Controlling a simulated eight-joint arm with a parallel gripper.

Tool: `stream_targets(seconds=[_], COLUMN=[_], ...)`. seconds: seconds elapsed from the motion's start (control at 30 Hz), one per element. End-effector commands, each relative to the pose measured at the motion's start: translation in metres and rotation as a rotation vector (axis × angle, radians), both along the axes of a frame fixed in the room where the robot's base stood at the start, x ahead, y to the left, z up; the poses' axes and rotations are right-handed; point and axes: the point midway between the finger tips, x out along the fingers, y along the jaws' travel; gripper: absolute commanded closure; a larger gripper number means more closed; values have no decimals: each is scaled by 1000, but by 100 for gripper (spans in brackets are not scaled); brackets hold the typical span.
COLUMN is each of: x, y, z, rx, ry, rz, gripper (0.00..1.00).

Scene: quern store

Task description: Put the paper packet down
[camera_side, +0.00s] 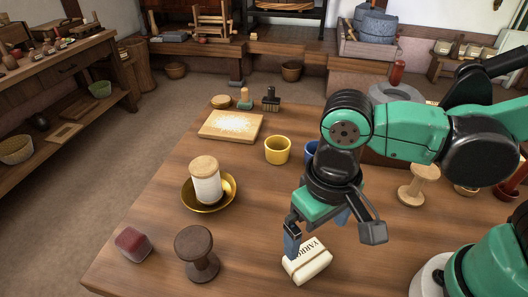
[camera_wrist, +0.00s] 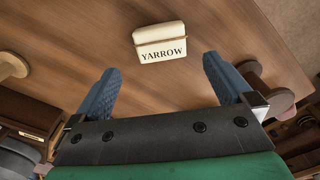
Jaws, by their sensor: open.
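The paper packet (camera_side: 309,264) is cream white, tied with a band and marked YARROW. It lies on the wooden table (camera_side: 152,203) near the front edge. My gripper (camera_side: 318,235) is above and just behind it, jaws apart. In the wrist view the packet (camera_wrist: 160,43) shows beyond the fingertips of my gripper (camera_wrist: 161,65), roughly centred between the two blue fingers. Nothing is held. In the side view, one finger overlaps the packet's upper left; whether it touches cannot be told.
Left of the packet stand a dark wooden spool (camera_side: 197,252) and a red block (camera_side: 133,244). A brass bowl (camera_side: 226,198) holds a white-wrapped spool (camera_side: 206,184). A yellow cup (camera_side: 278,150), blue cup (camera_side: 310,152) and board (camera_side: 213,132) stand farther back. Table between bowl and packet is clear.

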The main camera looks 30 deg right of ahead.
Motion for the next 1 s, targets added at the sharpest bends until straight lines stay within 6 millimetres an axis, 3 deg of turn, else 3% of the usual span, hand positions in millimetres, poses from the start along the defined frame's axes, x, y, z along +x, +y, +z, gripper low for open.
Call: stream_targets(seconds=[0.2, 0.47, 0.57, 0.8, 0.9, 1.0], x=[0, 7, 27, 67, 73, 74], y=[0, -9, -32, -112, -132, -139], z=[25, 37, 38, 44, 48, 49], rx=[0, 23, 73, 57, 17, -1], ry=[0, -33, -140, -504, -589, -621], rz=[0, -7, -18, -15, -8, -3], gripper=[0, 0, 0, 0, 0, 0])
